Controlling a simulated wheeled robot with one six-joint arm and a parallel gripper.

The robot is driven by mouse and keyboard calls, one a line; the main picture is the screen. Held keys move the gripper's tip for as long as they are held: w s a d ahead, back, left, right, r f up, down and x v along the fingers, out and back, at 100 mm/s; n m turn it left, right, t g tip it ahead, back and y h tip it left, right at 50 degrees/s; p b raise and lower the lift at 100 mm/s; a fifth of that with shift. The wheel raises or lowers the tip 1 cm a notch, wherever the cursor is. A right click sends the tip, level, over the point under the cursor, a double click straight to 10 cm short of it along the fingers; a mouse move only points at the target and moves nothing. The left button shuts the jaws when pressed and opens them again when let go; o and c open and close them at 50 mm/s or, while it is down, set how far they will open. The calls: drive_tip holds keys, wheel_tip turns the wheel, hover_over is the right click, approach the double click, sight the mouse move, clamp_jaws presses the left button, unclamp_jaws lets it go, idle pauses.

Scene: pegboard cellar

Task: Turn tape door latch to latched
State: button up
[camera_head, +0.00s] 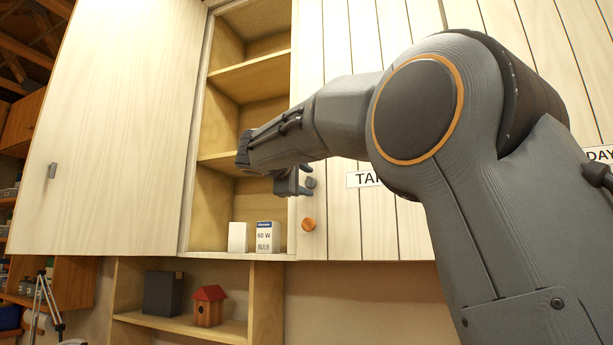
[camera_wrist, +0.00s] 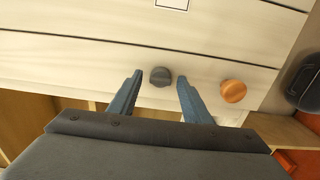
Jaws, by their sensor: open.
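The tape door (camera_head: 337,223) is a pale planked cabinet door, shut, with a label (camera_head: 362,178) partly hidden by my arm so that only "TA" and part of a letter show. Its latch is a small grey knob (camera_head: 310,183) near the door's left edge, above a round orange wooden knob (camera_head: 308,225). In the wrist view the grey latch (camera_wrist: 160,76) lies between and just beyond my fingertips, with the orange knob (camera_wrist: 233,91) to the right. My gripper (camera_head: 297,188) is open and empty; its fingers (camera_wrist: 158,85) stand either side of the latch, with no contact visible. I cannot tell the latch's turned state.
Left of the door is an open compartment holding a white box (camera_head: 238,237) and a "60 W" box (camera_head: 265,237). A pale door (camera_head: 110,130) with a grey handle stands open at left. Below, a shelf holds a dark box (camera_head: 163,292) and a red-roofed birdhouse (camera_head: 208,306).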

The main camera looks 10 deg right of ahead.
drive_tip(key=shift+w+d, duration=0.15)
drive_tip(key=shift+w, duration=0.1)
drive_tip(key=c, duration=1)
drive_tip(key=shift+f, duration=0.1)
